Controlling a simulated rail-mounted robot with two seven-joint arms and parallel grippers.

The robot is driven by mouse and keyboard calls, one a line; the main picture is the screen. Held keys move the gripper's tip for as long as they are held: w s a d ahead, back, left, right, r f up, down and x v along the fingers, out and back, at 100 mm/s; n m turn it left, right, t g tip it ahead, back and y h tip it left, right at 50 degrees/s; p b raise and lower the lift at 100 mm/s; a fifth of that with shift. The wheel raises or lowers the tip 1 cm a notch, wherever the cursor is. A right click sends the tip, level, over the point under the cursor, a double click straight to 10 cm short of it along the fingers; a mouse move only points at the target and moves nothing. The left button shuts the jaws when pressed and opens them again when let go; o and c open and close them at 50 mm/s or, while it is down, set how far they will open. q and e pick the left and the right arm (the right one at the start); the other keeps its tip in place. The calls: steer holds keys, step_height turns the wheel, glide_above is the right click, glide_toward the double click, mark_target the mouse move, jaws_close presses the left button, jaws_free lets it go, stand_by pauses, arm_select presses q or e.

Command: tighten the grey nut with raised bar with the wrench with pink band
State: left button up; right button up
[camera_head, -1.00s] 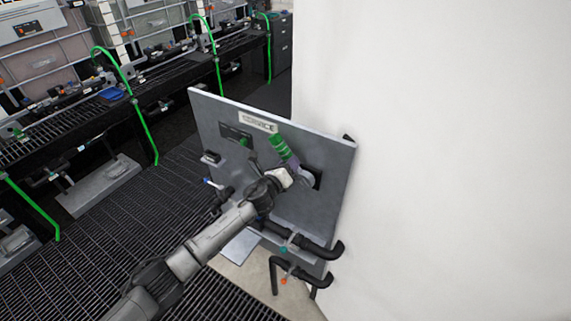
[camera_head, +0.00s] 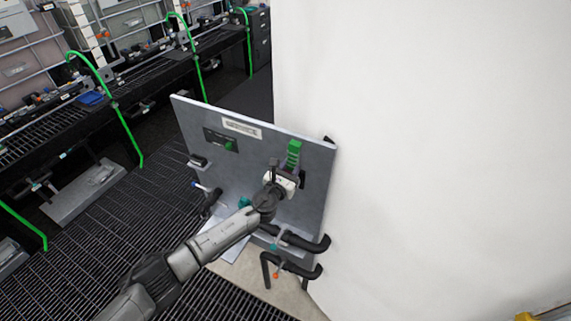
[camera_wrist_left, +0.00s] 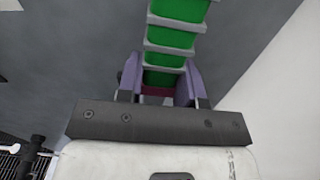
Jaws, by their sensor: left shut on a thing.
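My left gripper (camera_head: 291,169) is in front of the upright grey panel (camera_head: 318,160), right of its middle. It is shut on a tool with a green, grey-ribbed handle (camera_head: 293,152), which points up. In the left wrist view the handle (camera_wrist_left: 170,40) rises from between the two purplish fingers (camera_wrist_left: 160,85). A dark pink band (camera_wrist_left: 155,98) shows low between the fingers, so I take this as the wrench with pink band. Its head is hidden. I cannot make out the grey nut with raised bar. My right gripper is not in view.
Black pipes (camera_head: 298,240) with a teal and an orange fitting stick out at the panel's lower right. A black handle (camera_head: 212,200) projects at the left. A white wall (camera_head: 430,150) stands close on the right. Benches with green hoses (camera_head: 125,130) are behind left.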

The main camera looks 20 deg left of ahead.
arm_select(q)
steer(key=shift+s+a+p, duration=0.1)
steer(key=shift+s+p, duration=0.35)
steer(key=shift+s, duration=0.05)
steer(key=shift+s+a+p, duration=0.2)
steer(key=shift+s+p, duration=1)
steer(key=shift+s, duration=0.7)
steer(key=shift+s+a+p, duration=0.1)
steer(key=shift+s+p, duration=0.35)
steer(key=shift+s, duration=0.65)
